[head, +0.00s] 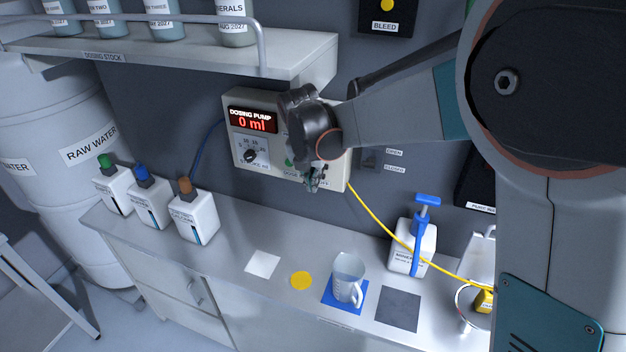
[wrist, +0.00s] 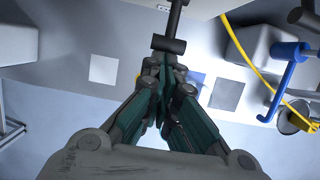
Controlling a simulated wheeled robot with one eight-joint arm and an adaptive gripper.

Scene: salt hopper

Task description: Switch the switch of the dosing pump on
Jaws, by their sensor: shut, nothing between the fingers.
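The dosing pump (head: 240,150) is a pale box on the back wall. Its red display reads 0 ml, and a dark dial sits below it. My gripper (head: 313,183) is shut and empty in front of the lower right of the pump's face. In the head view my wrist and fingers largely hide the switch, so its position cannot be read there. In the wrist view my shut fingertips (wrist: 165,72) are just below a dark lever with a crossbar (wrist: 169,43), apparently the switch. Whether they touch it I cannot tell. A green button is partly visible beside my wrist.
A measuring jug (head: 348,276) stands on a blue mat on the counter (head: 225,255). Three capped bottles (head: 193,216) stand at the left. A blue-pump canister (head: 411,248) and a yellow hose (head: 385,230) are at the right. A shelf (head: 290,62) overhangs the pump.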

